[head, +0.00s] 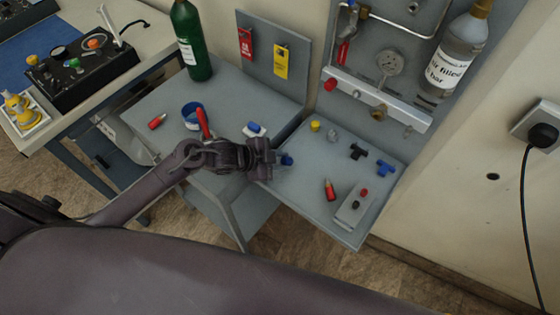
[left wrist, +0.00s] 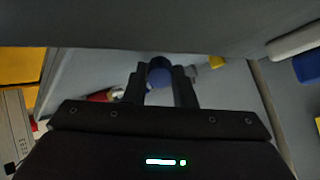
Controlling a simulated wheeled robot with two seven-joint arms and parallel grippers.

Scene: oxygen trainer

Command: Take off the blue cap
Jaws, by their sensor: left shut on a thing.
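The blue cap (head: 287,159) shows at the tip of my left gripper (head: 277,160), near the left side of the right-hand shelf. In the left wrist view the round blue cap (left wrist: 159,72) sits between the two dark fingers of my left gripper (left wrist: 160,88). The fingers are shut on it. Whatever lies behind or under the cap is hidden by the cap and the gripper. I cannot tell whether the cap touches the shelf or another part. My right gripper is not in view.
The right-hand shelf (head: 300,187) holds a blue valve (head: 386,168), a black valve (head: 357,151), a red piece (head: 330,190) and a switch box (head: 353,207). A white-and-blue piece (head: 255,128) lies behind my gripper. A green bottle (head: 191,42) and a wall panel (head: 375,100) stand behind.

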